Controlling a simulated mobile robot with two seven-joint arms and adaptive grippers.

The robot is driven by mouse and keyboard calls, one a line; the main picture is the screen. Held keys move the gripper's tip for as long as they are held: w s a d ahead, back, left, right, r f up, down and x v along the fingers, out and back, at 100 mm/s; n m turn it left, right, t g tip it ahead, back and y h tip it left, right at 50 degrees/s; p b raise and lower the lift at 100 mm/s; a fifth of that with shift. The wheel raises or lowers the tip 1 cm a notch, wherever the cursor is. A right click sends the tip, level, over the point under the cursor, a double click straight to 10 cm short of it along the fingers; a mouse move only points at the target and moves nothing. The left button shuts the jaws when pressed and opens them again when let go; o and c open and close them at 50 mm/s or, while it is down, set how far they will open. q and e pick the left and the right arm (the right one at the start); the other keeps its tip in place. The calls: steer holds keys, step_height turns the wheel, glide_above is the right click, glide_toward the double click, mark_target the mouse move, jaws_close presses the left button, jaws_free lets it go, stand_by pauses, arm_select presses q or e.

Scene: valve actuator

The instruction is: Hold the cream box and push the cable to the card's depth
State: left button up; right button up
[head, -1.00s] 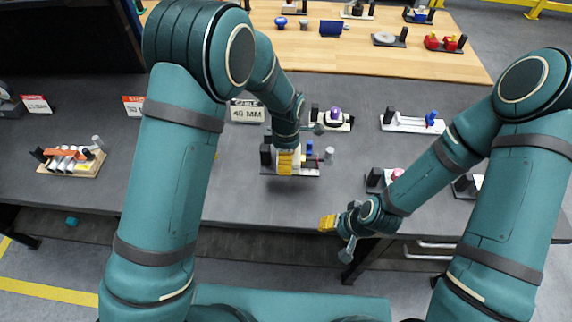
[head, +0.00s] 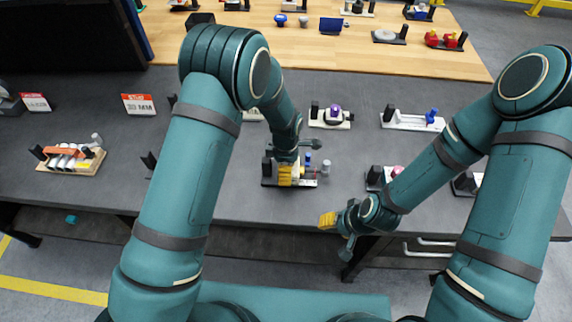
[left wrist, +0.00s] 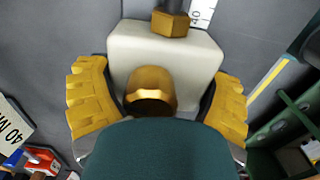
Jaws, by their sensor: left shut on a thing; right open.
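The cream box (left wrist: 165,50) fills the upper middle of the left wrist view. It has a brass fitting (left wrist: 150,88) facing me and another brass fitting (left wrist: 170,22) at its far side. My left gripper (left wrist: 157,105) is shut on the box, with its yellow fingers on both sides. In the head view, my left gripper (head: 290,175) is over a dark-based fixture (head: 270,184), and the box is mostly hidden behind it. I cannot make out the cable. The card (left wrist: 14,125) reading 40 MM shows at the left wrist view's edge. My right gripper (head: 330,222) is open and empty near the table's front edge.
Other fixtures stand on the grey table: a purple-topped one (head: 333,117), a white one with a blue part (head: 412,121), and one with white cylinders (head: 70,158). A red-and-white card (head: 139,104) stands at left.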

mark_target(326, 168)
steer(key=shift+o, duration=0.2)
stand_by(1.5)
